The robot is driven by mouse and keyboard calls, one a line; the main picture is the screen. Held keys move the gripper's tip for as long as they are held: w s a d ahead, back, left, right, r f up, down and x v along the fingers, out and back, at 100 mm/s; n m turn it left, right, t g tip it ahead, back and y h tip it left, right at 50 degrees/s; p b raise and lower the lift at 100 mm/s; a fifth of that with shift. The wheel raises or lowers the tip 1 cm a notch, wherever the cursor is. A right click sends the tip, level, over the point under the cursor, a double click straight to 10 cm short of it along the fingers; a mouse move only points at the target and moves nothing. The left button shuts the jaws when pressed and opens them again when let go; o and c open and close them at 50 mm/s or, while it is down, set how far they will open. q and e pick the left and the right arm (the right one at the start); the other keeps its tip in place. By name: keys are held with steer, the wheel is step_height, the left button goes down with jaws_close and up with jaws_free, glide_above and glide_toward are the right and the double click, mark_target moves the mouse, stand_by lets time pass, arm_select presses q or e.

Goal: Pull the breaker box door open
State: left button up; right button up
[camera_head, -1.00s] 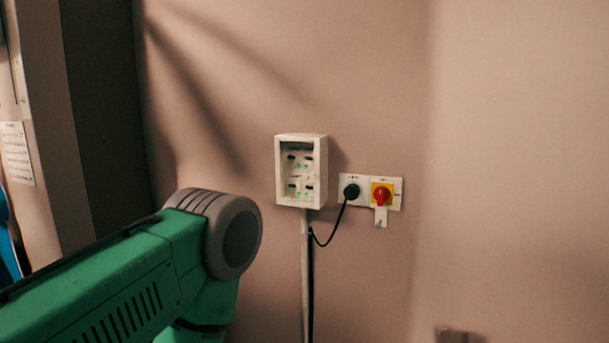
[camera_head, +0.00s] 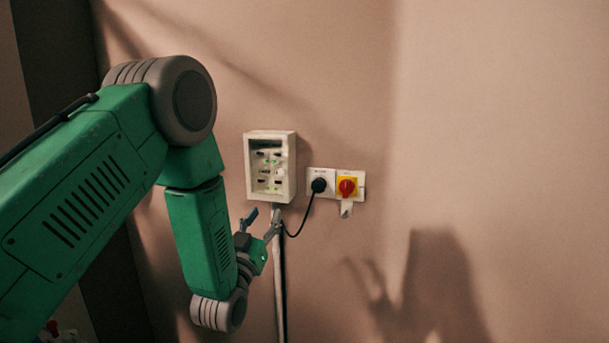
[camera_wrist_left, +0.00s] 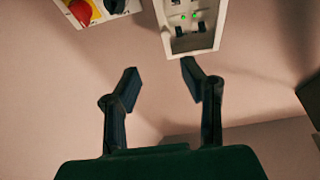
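The breaker box (camera_head: 248,168) is a small white box on the wall in the middle of the head view. Its front looks like a pale frame around a panel with small switches and green lights; I cannot tell a separate door edge. The box also shows at the top of the left wrist view (camera_wrist_left: 217,42), upside down. My left gripper (camera_head: 263,222) is just below the box, near the conduit. In the left wrist view its two fingers (camera_wrist_left: 160,82) are spread apart with nothing between them, and one fingertip appears near the box. My right gripper is not in view.
A vertical conduit (camera_head: 280,290) runs down from the box. The wall farther right is bare.

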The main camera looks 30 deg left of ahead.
arm_select(q)
glide_toward(282, 174)
steer(key=a, duration=0.1)
steer(key=x, duration=0.2)
steer(key=d+p+x, duration=0.1)
steer(key=x, duration=0.4)
steer(key=shift+w+d+r+p, duration=0.25)
steer(key=shift+w+r+p, duration=0.1)
steer(key=shift+w+r, duration=0.05)
steer(key=shift+w+a+r, duration=0.1)
steer(key=shift+w, duration=0.2)
steer(key=shift+w+a, duration=0.3)
steer(key=shift+a, duration=0.6)
steer(key=shift+d, duration=0.25)
jaws_close()
steer(key=shift+d, duration=0.3)
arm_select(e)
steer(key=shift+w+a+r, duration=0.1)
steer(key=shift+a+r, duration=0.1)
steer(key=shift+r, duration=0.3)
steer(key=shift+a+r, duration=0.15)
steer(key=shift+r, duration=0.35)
